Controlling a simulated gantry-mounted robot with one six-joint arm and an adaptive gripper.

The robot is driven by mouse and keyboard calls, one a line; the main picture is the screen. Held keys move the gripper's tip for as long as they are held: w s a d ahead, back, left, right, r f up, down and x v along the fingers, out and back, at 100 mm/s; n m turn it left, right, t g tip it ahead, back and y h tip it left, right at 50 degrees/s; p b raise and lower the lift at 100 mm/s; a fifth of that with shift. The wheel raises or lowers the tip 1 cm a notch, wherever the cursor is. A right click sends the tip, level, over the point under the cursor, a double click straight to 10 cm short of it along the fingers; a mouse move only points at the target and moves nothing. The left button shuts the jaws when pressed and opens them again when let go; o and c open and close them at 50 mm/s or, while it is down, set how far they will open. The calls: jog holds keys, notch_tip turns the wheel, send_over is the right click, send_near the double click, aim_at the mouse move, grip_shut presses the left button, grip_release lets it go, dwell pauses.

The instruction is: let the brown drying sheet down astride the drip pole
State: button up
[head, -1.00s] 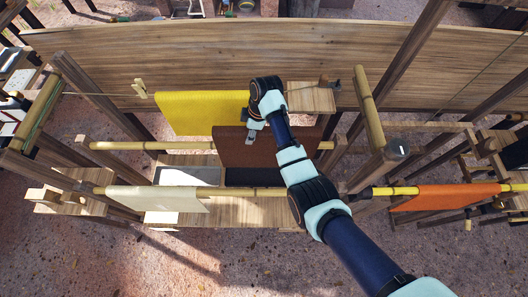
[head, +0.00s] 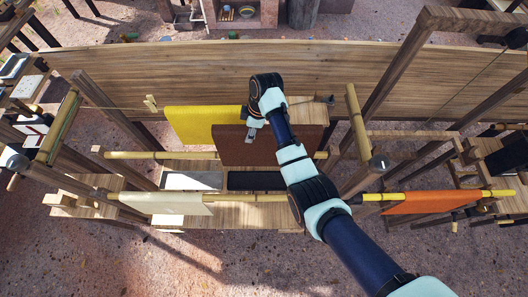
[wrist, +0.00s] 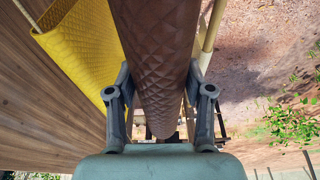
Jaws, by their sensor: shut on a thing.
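The brown quilted drying sheet (head: 285,146) is held by my gripper (head: 251,133) at its upper edge and hangs down from it. In the wrist view the brown sheet (wrist: 155,50) lies between the two fingers of my gripper (wrist: 160,75). In the head view it overlaps a bamboo pole (head: 180,155), which I take as the drip pole; the pole shows on both sides of the sheet. Whether sheet and pole touch cannot be told. My arm hides part of the pole and sheet.
A yellow sheet (head: 190,124) hangs close behind, also in the wrist view (wrist: 82,45). Trays (head: 192,181) lie between the poles. Wooden posts (head: 350,145) flank the right.

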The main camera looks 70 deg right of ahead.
jog(key=shift+w+a+r+v, duration=0.1)
jog(key=shift+w+v, duration=0.25)
jog(key=shift+v, duration=1.1)
jog(key=shift+w+a+r+v, duration=0.1)
jog(key=shift+w+v, duration=0.2)
jog(key=shift+v, duration=1.2)
jog(key=shift+w+a+r+v, duration=0.1)
jog(key=shift+w+v, duration=0.25)
jog(key=shift+v, duration=1.1)
jog(key=shift+f, duration=0.1)
